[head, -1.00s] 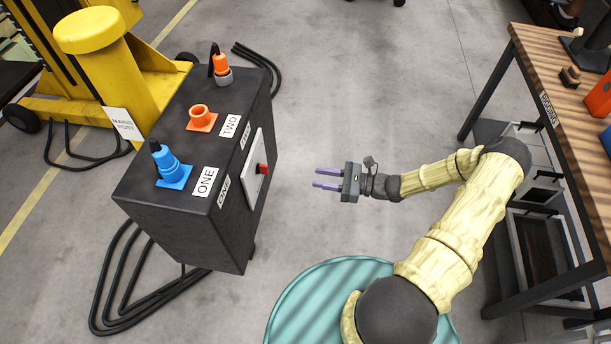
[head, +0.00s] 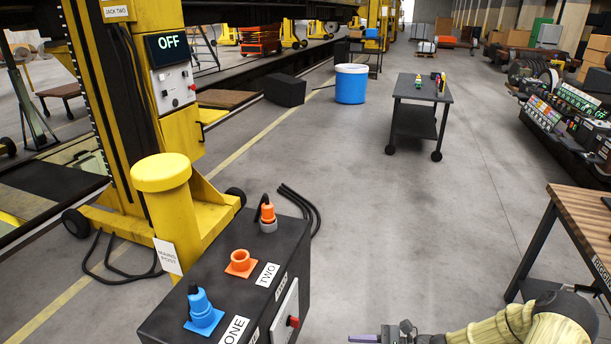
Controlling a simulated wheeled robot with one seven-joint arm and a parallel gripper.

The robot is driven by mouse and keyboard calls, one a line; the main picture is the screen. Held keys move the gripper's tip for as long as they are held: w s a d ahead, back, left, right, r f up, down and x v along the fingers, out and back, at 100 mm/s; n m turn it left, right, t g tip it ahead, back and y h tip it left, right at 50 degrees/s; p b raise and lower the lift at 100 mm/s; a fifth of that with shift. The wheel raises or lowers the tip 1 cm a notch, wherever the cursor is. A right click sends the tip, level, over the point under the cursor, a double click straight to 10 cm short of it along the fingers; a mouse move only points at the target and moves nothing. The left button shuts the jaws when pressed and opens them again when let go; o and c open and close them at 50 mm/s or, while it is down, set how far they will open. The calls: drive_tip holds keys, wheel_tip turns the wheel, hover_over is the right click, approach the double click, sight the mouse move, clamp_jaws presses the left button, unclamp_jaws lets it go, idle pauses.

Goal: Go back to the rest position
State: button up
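My gripper (head: 378,338) is at the bottom edge of the head view, to the right of the dark control box. Only its upper part and one purple finger show; the other finger is cut off, so its opening cannot be told. No object shows at the visible finger. My arm (head: 510,328), in a pale yellow sleeve, reaches in from the lower right. The dark box (head: 165,318) carries a blue plug (head: 201,305) by the label ONE, an orange socket (head: 240,262) by the label TWO, and an orange plug (head: 268,214) at its far end.
A yellow post (head: 175,215) and a yellow jack (head: 182,115) with a display reading OFF stand left. A wooden bench (head: 580,215) stands right. A dark cart (head: 420,95) and a blue bin (head: 351,85) stand farther back. The middle floor is clear. Black cables lie behind the box.

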drive_tip(key=s+r+n+h+p, duration=0.4)
drive_tip(key=r+n+h, duration=0.4)
drive_tip(key=r, duration=0.6)
drive_tip(key=s+r+n+h+p, duration=0.4)
drive_tip(key=s+r+n+h, duration=0.3)
drive_tip(key=r+n, duration=0.4)
wheel_tip(320, 180, up, 4)
drive_tip(key=shift+d+h+p, duration=0.25)
drive_tip(key=shift+h+p, duration=0.05)
drive_tip(key=shift+h, duration=0.2)
